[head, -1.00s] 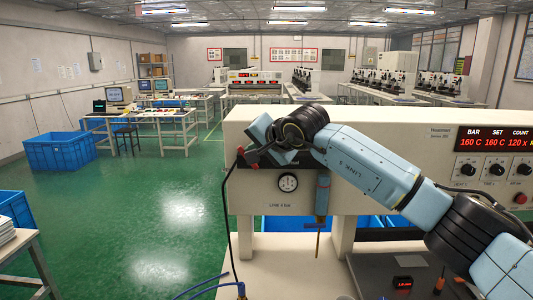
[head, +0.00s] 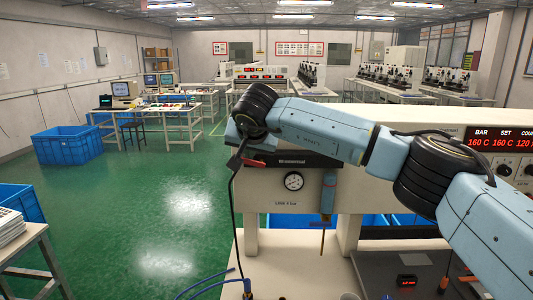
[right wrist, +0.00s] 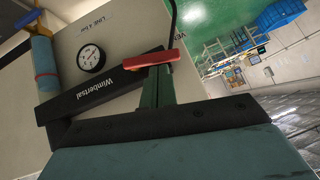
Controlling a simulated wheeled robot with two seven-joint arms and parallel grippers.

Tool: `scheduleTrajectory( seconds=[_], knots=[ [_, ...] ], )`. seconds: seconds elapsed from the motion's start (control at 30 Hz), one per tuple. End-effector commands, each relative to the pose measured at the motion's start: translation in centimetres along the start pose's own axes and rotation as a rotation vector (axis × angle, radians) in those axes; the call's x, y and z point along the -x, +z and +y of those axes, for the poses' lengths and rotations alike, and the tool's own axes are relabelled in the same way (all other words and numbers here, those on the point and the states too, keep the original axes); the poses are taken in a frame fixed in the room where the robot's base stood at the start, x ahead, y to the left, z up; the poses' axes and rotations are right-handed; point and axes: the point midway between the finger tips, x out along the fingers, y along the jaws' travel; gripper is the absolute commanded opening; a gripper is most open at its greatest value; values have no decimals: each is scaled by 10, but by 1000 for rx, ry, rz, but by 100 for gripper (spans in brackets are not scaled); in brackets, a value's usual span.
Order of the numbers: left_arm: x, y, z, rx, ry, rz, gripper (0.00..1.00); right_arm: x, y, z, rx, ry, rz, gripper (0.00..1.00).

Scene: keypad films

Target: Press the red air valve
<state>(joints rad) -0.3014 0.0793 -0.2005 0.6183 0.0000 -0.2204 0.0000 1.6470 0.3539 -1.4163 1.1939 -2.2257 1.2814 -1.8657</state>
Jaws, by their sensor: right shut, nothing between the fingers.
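The red air valve lever (head: 234,161) is at the left end of the machine's front, beside a black strip. It also shows as a red bar in the right wrist view (right wrist: 151,59), close to the fingertips. My right gripper (head: 240,148) is at the machine's upper left corner, by the valve. In the right wrist view, its dark green fingers (right wrist: 157,84) are shut and empty, and their tips reach to the red lever. I cannot tell whether they touch it. My left gripper is not in view.
A round pressure gauge (head: 294,181) and a blue cylinder (head: 328,193) are on the machine front. A black hose (head: 233,220) hangs down from the valve. Blue crates (head: 68,146) stand on the green floor at left, which has free room.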

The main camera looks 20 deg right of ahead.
Motion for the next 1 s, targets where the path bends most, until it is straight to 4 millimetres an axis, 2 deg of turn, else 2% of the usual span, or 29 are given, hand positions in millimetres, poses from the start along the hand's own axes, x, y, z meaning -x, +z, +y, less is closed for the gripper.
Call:
scheduleTrajectory(
  seconds=[0.3,0.73,0.87,1.0],
  knots=[
    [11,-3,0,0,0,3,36,10,-10,-6,1,-4,-1,0],
    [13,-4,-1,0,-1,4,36,12,-12,-6,1,-5,-1,0],
    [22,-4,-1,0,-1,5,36,21,-21,-6,1,-5,1,0],
    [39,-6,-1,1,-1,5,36,38,-39,-6,-1,-4,1,0]
  ],
)
